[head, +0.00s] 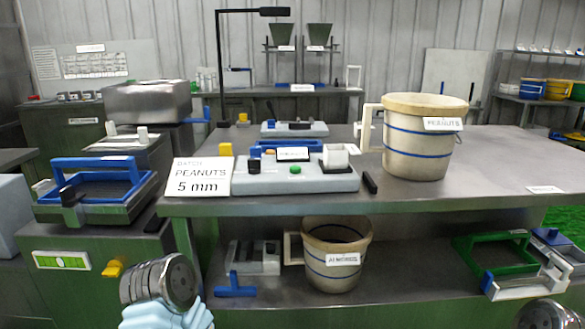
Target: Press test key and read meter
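A light grey meter unit (255,181) sits near the front edge of the steel table. Nothing touches the key. Parts of my arms show at the bottom left and bottom right corner, but neither gripper's fingers are in view.
A card reading "BATCH PEANUTS 5 mm" (203,177) stands left of the meter. A bucket labelled PEANUTS (415,150) stands to the right, with a small black block (369,183) between. A second labelled bucket (333,270) is on the lower shelf (400,270). The table's right side is mostly clear.

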